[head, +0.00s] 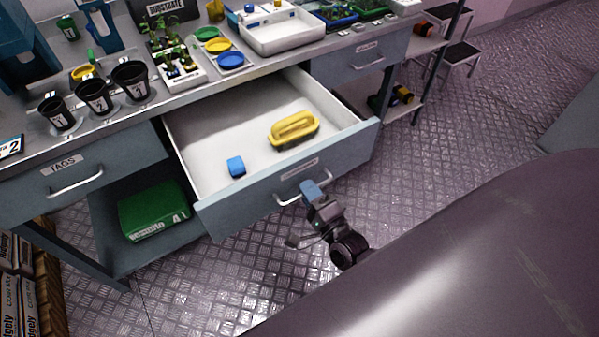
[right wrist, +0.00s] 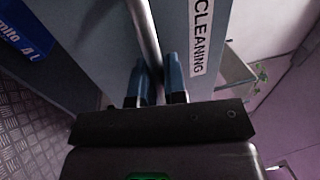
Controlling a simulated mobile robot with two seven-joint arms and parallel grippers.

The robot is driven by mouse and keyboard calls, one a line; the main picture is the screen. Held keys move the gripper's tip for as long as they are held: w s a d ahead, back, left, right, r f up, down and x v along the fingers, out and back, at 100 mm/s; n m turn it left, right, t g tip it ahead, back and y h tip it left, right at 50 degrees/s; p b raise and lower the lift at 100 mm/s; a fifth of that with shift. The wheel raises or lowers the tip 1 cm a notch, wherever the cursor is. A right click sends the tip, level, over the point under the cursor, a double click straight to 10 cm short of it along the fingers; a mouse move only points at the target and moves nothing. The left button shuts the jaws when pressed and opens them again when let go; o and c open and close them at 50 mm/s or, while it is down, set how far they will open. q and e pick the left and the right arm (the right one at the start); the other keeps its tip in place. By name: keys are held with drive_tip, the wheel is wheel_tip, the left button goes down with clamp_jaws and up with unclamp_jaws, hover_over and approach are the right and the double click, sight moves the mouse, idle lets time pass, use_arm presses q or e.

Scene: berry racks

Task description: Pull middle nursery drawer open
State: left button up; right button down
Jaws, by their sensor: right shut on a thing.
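The middle drawer (head: 222,210) of the grey-blue bench stands open, pulled well out toward me. Inside its white tray lie a yellow-handled brush (head: 294,125) and a blue block (head: 236,166). My right gripper (head: 311,190) is at the drawer's metal handle (head: 287,200). In the right wrist view, the blue fingertips (right wrist: 160,82) are on both sides of the handle bar (right wrist: 143,30), shut on it, beside a label reading CLEANING (right wrist: 202,35). My left gripper is not in view.
The TAGS drawer (head: 70,180) at left and another drawer (head: 365,58) at right are closed. A green box (head: 153,210) sits on the lower shelf. Black pots (head: 97,97) and trays stand on the bench top. The metal floor (head: 480,110) at right is clear, with a step stool (head: 460,55) beyond.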

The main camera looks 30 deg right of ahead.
drive_tip(key=shift+s, duration=0.75)
drive_tip(key=c, duration=1.2)
unclamp_jaws()
drive_tip(key=s+f, duration=0.2)
drive_tip(key=s, duration=0.8)
drive_tip(key=shift+s+d, duration=0.2)
drive_tip(key=shift+s, duration=0.1)
